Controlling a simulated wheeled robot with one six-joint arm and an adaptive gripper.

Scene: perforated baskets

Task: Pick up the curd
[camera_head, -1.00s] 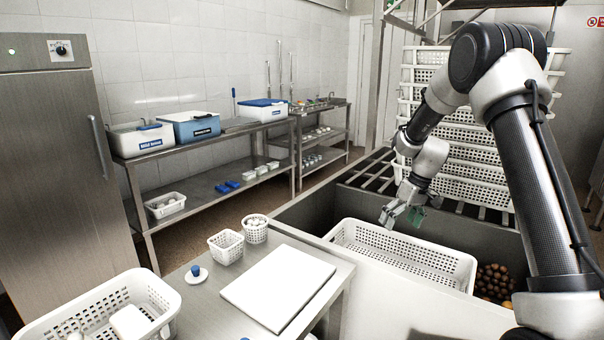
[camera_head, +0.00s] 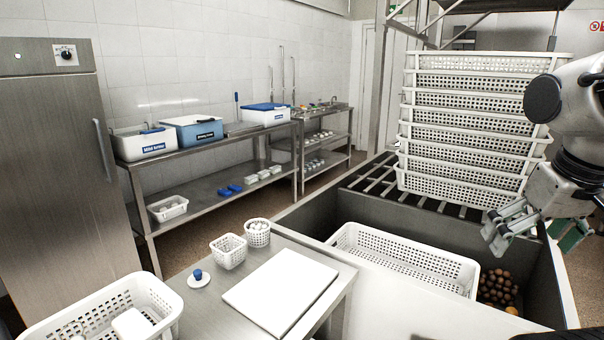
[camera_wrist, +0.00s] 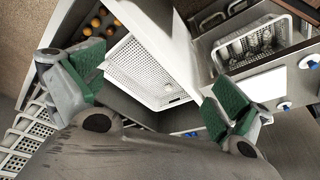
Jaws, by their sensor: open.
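My gripper (camera_head: 536,232) is open and empty at the right of the head view, raised in front of the stacked baskets. Its green-padded fingers stand wide apart in the wrist view (camera_wrist: 157,92), with a white perforated basket below and between them. White pieces that may be curd lie in the large basket (camera_head: 60,318) at the lower left; a pale block (camera_head: 130,322) is among them. White lumps also fill two small baskets (camera_head: 228,256) (camera_head: 258,238) on the steel table. I cannot tell which piece is the curd. My gripper is far from all of them.
An empty-looking white basket (camera_head: 408,262) sits in the grey sink-like tub, beside brown round items (camera_head: 496,285). A tall stack of baskets (camera_head: 465,150) stands behind. A white board (camera_head: 280,290) and a small blue-knobbed disc (camera_head: 198,279) lie on the table.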

